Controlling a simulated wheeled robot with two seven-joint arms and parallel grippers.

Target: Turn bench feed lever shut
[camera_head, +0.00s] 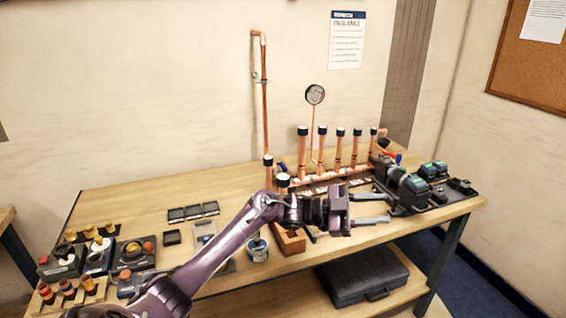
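The copper manifold (322,179) lies along the back of the wooden bench, with several upright copper stubs capped in black and white. A round gauge (315,94) stands above it on a thin copper pipe. At the manifold's right end are a small red part (389,143) and a small blue part (398,158); I cannot tell which of them is the feed lever. My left gripper (374,207) is over the front of the bench, pointing right. Its two fingers are apart with nothing between them. It is clear of the manifold's right end. My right gripper is not in view.
Dark power tools (411,190) crowd the bench's right end, just beyond my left gripper. A wooden box (291,243) and a solder spool (258,250) stand under my arm. Several fittings and small devices (133,254) fill the left end. A black case (362,279) lies on the lower shelf.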

